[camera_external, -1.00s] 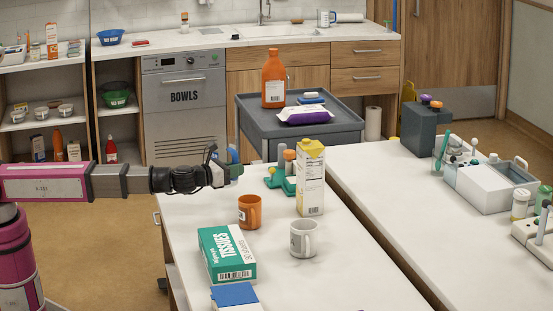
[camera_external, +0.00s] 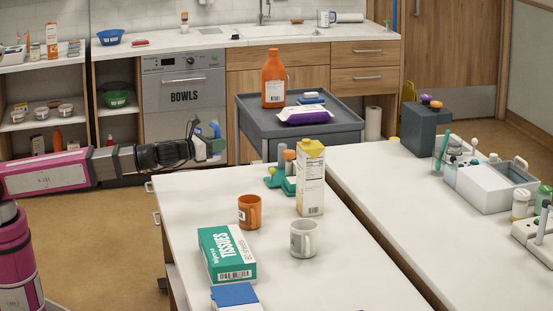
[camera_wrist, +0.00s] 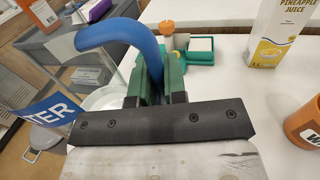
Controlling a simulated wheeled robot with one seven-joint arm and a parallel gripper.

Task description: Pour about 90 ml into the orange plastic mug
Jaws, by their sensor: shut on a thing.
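The orange plastic mug (camera_external: 249,213) stands upright on the near white table, left of a pale grey mug (camera_external: 303,240). Its side also shows at the right edge of the wrist view (camera_wrist: 303,126). My gripper (camera_external: 208,147) is raised beyond the table's far left corner, clear of the mug. In the wrist view its green fingers (camera_wrist: 160,85) are shut on a curved blue handle (camera_wrist: 115,32). A blue label reading "TER" (camera_wrist: 48,108) shows left of the fingers. The body of the held thing is mostly hidden, and its contents cannot be seen.
A yellow-white pineapple juice carton (camera_external: 311,180) and a teal holder (camera_external: 276,181) stand behind the mug. A grey cart (camera_external: 300,127) with an orange bottle (camera_external: 274,80) stands beyond.

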